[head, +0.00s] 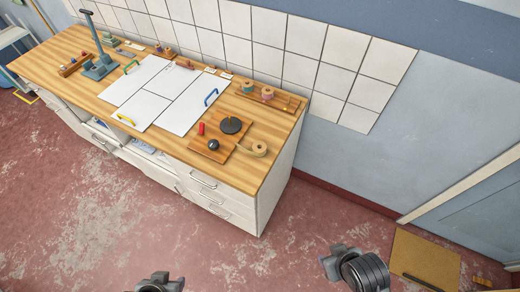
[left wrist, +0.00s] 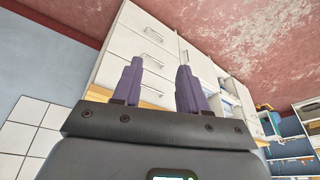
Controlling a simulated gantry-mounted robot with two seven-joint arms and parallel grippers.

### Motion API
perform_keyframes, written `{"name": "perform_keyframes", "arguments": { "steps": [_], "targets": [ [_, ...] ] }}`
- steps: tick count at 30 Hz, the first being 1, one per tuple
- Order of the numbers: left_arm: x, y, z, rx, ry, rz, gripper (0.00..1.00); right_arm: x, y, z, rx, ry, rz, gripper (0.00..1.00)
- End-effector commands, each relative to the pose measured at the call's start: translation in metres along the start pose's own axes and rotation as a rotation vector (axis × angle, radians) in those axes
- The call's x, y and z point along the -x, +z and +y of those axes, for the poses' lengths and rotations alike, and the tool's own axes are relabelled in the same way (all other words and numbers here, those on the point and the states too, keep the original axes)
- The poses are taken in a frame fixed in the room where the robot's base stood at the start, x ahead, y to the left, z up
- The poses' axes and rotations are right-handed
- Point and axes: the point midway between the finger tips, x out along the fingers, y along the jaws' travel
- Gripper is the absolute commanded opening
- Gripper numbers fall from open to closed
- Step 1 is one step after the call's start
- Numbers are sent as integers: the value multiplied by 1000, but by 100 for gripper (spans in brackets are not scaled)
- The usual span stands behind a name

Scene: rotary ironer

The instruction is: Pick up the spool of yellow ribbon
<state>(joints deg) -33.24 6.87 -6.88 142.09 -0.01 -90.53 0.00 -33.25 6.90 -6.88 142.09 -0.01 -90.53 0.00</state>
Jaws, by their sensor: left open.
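Two small spools stand on a wooden strip at the back right of the worktop in the head view. No spool shows there. In the head view only dark parts of my arms show at the bottom edge, well apart from the spools; my right fingers are not visible.
The wooden worktop (head: 277,170) holds white panels (head: 181,113) with coloured handles. A blue-grey press (head: 99,66) stands left. A tiled wall is behind.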

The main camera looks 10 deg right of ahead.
Motion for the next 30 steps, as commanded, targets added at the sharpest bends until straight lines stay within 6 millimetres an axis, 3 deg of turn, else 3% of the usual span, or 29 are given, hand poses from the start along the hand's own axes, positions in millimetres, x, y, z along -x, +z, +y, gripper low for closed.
{"name": "perform_keyframes", "arguments": {
  "steps": [6, 15, 25, 28, 30],
  "targets": [
    [0, 0, 0, 0, 0, 0, 43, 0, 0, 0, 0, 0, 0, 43],
    [0, 0, 0, 0, 0, 0, 87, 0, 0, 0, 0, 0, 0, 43],
    [-2, -4, 2, -10, 3, 12, 87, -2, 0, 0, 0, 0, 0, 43],
    [-10, -21, 13, -48, 16, 59, 87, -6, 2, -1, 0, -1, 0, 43],
    [-17, -43, 28, -99, 33, 120, 87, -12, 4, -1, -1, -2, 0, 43]
  ]
}}
